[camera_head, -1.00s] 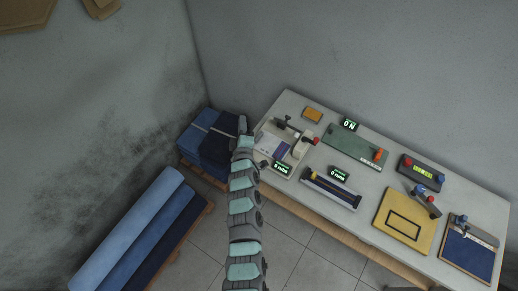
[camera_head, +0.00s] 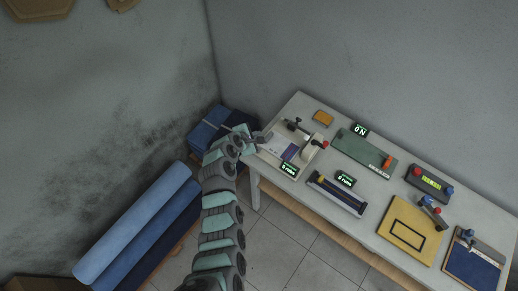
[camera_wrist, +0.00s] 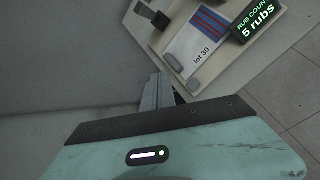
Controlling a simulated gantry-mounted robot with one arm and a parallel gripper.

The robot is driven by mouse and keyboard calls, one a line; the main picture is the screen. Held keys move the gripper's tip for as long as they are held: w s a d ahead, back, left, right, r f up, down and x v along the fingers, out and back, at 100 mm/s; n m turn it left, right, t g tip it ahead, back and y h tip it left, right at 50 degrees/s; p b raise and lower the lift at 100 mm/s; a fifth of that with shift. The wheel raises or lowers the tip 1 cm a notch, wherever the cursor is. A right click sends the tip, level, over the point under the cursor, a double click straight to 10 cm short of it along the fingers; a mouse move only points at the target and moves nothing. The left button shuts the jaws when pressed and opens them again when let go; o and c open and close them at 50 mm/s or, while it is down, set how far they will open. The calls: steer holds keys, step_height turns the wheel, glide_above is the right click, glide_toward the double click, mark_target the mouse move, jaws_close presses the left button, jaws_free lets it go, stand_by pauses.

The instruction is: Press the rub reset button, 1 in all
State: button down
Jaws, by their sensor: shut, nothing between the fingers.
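The rub tester (camera_head: 310,146) is a pale plate at the left end of the table, with a striped card marked "lot 30" (camera_wrist: 205,38). Its rub counter (camera_wrist: 258,22) reads "5 rubs" in the wrist view; it also shows in the head view (camera_head: 289,169). In the wrist view a small dark knob (camera_wrist: 161,20) and a grey block (camera_wrist: 173,63) sit on the plate's near side. I cannot tell which part is the reset button. My gripper (camera_wrist: 158,88) is shut and empty, near the plate's left edge; it also shows in the head view (camera_head: 262,137). Contact cannot be told.
Right of the tester are a second device with a counter (camera_head: 345,179), a green plate (camera_head: 362,150), a button box (camera_head: 429,183) and a yellow plate (camera_head: 405,247). Folded blue cloth (camera_head: 205,132) and blue rolls (camera_head: 130,225) lie left of the table (camera_head: 300,101).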

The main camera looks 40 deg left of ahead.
steer(key=shift+f, duration=0.1)
step_height(320, 180, down, 7)
steer(key=b, duration=0.6)
steer(key=shift+f+b, duration=0.65)
steer(key=shift+f, duration=0.15)
steer(key=shift+f, duration=0.15)
stand_by(1.1)
steer(key=shift+f, duration=0.25)
steer(key=shift+f+b, duration=0.5)
steer(key=shift+f, duration=0.05)
stand_by(0.6)
steer(key=shift+r, duration=0.1)
steer(key=shift+r+p, duration=0.85)
steer(key=shift+p, duration=0.05)
